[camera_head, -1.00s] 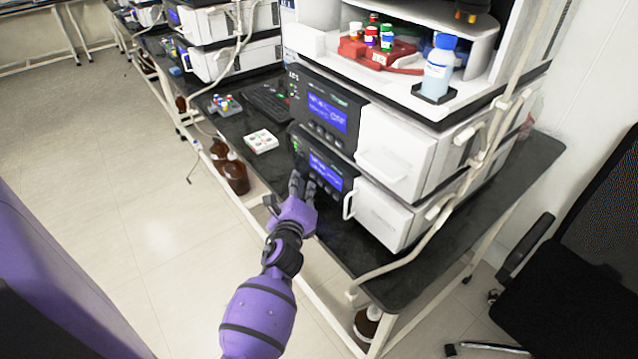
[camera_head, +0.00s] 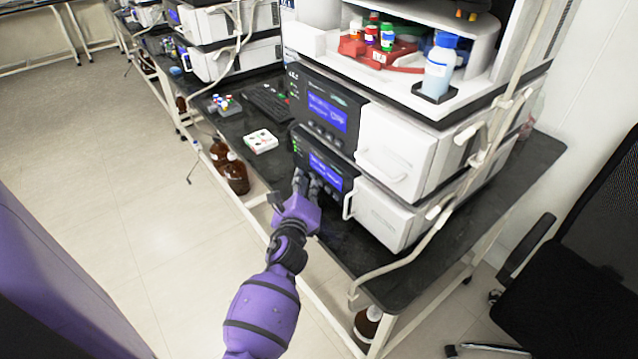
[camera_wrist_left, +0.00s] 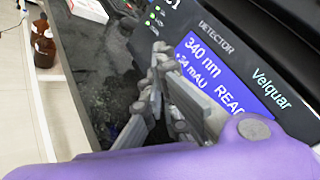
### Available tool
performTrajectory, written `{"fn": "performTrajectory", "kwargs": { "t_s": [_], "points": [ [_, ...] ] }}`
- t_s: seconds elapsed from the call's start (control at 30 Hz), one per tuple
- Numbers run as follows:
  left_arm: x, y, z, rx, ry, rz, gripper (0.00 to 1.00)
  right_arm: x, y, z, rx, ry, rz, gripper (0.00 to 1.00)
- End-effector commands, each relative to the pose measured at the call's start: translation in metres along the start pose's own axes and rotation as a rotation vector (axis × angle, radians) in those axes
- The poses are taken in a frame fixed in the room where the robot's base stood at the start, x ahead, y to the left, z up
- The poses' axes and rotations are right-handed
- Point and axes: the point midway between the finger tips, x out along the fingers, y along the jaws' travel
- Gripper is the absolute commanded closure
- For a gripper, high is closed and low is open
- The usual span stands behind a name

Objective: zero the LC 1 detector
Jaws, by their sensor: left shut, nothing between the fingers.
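The detector (camera_head: 313,144) is the lower dark-fronted module of the near stack, with a lit blue display (camera_head: 326,172). In the left wrist view its panel (camera_wrist_left: 225,35) carries the words DETECTOR and Velquar. There the display (camera_wrist_left: 212,72) reads 340 nm, about +34 mAU, and a partly cut-off word starting READ. A label ending in 1 is cut off at the top edge. My left gripper (camera_head: 308,184) is shut and empty, with its fingers just in front of the panel by the display's lower left. The fingers (camera_wrist_left: 168,88) hide part of the button area; contact cannot be told. My right gripper is out of view.
Another module (camera_head: 328,110) with a blue display sits above the detector. A white tray (camera_head: 261,141) and a keyboard (camera_head: 268,103) lie left of the stack. Brown bottles (camera_head: 235,176) stand below the bench. A tube (camera_head: 395,262) hangs at the right, near a black chair (camera_head: 570,270).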

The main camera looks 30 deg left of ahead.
Motion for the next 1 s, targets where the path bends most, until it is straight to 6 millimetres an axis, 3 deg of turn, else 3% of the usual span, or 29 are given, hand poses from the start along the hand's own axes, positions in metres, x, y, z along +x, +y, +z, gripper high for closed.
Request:
{"fn": "performTrajectory", "kwargs": {
  "t_s": [0.73, 1.0],
  "points": [
    [0.004, -0.0031, -0.003, 0.0, 0.0, 0.0, 1.0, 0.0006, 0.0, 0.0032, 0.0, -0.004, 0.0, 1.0],
    [-0.0029, 0.0019, 0.0023, 0.002, 0.0, 0.0, 1.0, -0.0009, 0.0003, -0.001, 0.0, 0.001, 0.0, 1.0]
  ]
}}
